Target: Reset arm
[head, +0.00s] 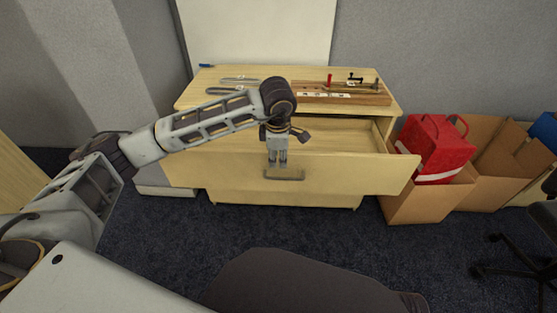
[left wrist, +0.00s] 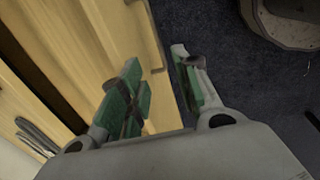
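My left gripper (head: 277,163) points down at the front of an open wooden drawer (head: 345,173), just above its handle (head: 285,175). In the left wrist view the two green-padded fingers of my left gripper (left wrist: 165,84) stand apart, with nothing clearly held between them. Whether a finger touches the drawer front or handle I cannot tell. The left arm reaches across from the left, over the dresser's front left part. My right gripper is in neither view.
The wooden dresser top (head: 225,74) carries grey tools (head: 238,80) and a wooden board (head: 340,94) with small parts. Right of the dresser stand cardboard boxes (head: 425,203), a red bag (head: 434,145) and a chair (head: 525,240). Dark carpet (head: 180,230) lies open in front.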

